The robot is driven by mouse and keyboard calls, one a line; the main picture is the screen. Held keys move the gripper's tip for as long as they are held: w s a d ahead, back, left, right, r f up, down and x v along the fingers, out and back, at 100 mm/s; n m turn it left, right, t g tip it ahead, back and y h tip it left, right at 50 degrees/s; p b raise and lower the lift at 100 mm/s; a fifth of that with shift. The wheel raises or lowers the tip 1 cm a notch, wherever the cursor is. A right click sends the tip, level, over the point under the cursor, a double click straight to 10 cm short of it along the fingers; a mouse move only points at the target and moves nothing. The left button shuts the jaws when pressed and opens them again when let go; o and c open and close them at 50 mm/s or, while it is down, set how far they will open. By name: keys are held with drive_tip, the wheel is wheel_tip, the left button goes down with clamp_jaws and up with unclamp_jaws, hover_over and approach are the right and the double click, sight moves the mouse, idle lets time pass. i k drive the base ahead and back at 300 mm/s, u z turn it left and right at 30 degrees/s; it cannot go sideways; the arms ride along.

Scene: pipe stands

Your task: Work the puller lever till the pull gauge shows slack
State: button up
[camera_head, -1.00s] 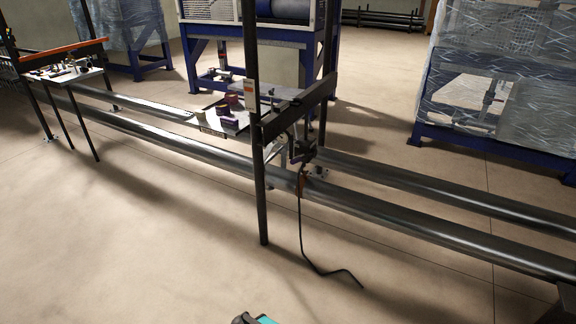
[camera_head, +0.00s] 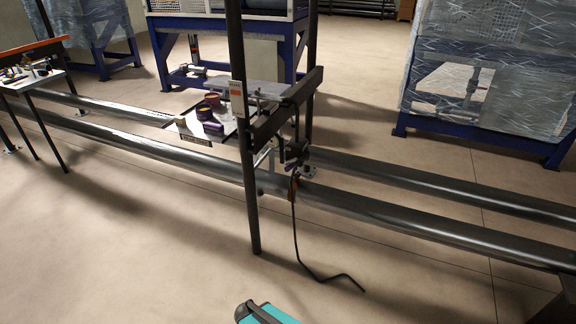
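A dark puller-like assembly (camera_head: 295,153) hangs under the crossbeam of the near pipe stand, just above the front pipe. Its lever cannot be made out apart from the other dark parts. An orange-brown piece (camera_head: 294,187) sits below it against the front pipe, and a black line (camera_head: 296,240) runs from there down to the floor and bends right. The pull gauge and its reading are too small to tell. My gripper is not clearly in view; a teal and black part, possibly of my arm, shows at the bottom edge, apart from the stand.
The stand's black post (camera_head: 249,190) rises in front, left of the puller. A small tray (camera_head: 188,128) with purple and yellow items is behind it. Two long pipes, the front one (camera_head: 400,216) nearer, cross the view. Open floor (camera_head: 130,260) lies in front. A wrapped rack (camera_head: 480,80) stands right.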

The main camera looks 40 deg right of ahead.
sight(306, 154)
drive_tip(key=u, duration=0.4)
drive_tip(key=i, duration=0.85)
drive_tip(key=u, duration=0.55)
